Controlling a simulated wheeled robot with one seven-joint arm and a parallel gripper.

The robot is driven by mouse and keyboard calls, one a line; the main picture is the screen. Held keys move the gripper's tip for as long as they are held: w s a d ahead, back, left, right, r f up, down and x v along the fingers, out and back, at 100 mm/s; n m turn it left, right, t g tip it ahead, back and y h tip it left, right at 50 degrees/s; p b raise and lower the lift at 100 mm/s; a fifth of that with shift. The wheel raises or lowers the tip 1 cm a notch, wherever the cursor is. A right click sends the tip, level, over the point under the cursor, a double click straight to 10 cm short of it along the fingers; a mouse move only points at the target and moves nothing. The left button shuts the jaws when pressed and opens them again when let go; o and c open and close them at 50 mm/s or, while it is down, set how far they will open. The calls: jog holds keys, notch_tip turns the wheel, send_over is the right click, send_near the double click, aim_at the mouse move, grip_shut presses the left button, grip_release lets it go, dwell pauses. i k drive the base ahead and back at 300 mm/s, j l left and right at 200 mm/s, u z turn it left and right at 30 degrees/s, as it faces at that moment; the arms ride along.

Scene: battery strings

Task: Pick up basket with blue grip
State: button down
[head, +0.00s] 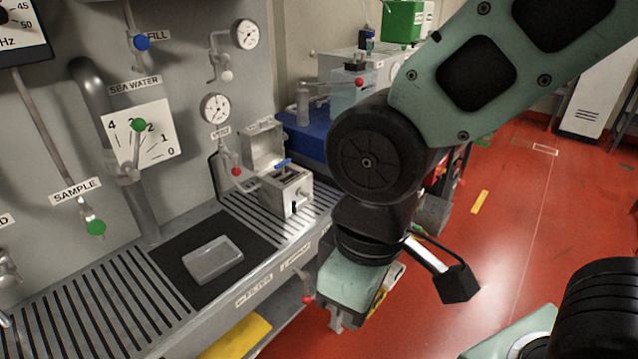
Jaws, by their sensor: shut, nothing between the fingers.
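A small grey metal box (287,195) stands on the slatted counter at the centre, its top open. A blue grip (283,162) shows at the back of its opening; the basket body under it is mostly hidden inside the box. My gripper (337,322) points down at the lower centre, in front of the counter's edge, nearer to me and apart from the box. Its small fingertips are shut and hold nothing.
A grey rectangular block (212,258) lies on a black mat (176,250) on the counter. Valves with red (236,171) and green (96,227) knobs jut from the panel behind. A blue surface (305,136) with bottles is beyond. The red floor at right is largely open.

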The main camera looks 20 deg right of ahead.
aim_at(283, 174)
jog(key=i+l, duration=0.2)
jog(key=i, duration=0.2)
jog(key=i+l+z, duration=0.15)
jog(key=i, duration=0.2)
jog(key=i+l, duration=0.2)
jog(key=i, duration=0.2)
